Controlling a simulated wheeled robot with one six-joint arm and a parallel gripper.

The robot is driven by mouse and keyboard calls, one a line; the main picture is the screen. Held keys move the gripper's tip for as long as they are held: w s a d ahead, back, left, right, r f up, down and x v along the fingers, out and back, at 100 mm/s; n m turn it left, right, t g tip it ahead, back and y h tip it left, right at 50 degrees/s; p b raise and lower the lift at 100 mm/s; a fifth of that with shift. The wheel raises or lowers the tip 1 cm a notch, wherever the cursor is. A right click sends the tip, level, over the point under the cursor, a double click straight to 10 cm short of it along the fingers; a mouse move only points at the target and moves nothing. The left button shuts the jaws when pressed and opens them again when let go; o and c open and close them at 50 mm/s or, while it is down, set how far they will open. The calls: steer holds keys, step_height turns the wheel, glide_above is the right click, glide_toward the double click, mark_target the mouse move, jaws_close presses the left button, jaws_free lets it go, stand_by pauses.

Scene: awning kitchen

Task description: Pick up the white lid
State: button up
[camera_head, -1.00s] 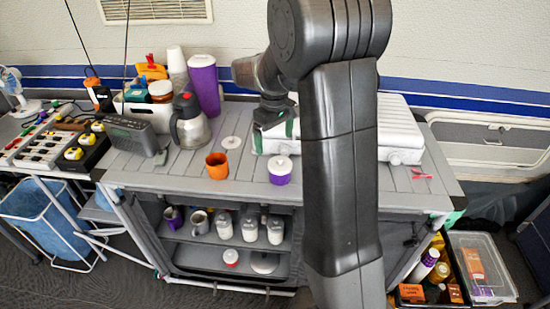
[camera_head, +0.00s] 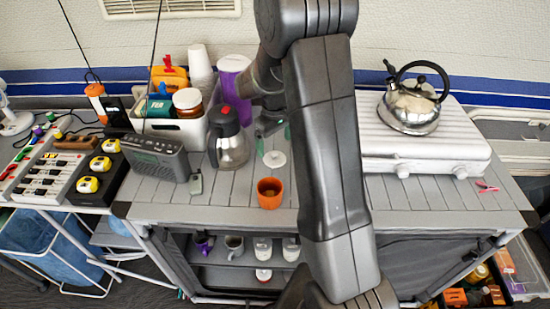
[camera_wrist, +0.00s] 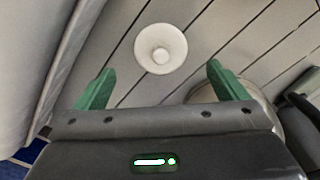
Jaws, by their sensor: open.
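The white lid (camera_head: 275,158) is a small round disc with a raised knob. It lies flat on the grey slatted table, behind the orange cup (camera_head: 269,193). In the wrist view the lid (camera_wrist: 160,48) shows from above, beyond and between my fingertips, apart from them. My gripper (camera_head: 273,136) is open and empty, close behind the lid in the head view. Its two green fingers (camera_wrist: 160,68) are spread wider than the lid in the wrist view. My arm hides the table to the right of the lid.
A white stove (camera_head: 433,150) with a kettle (camera_head: 409,107) is right of my arm. A radio (camera_head: 158,155) stands further left. Table before the carafe is clear.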

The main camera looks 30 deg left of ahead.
mark_target(275, 154)
steer(key=shift+s+f+p, duration=0.1)
steer(key=shift+f+p, duration=0.2)
steer(key=shift+f, duration=2.1)
steer(key=c, duration=1.1)
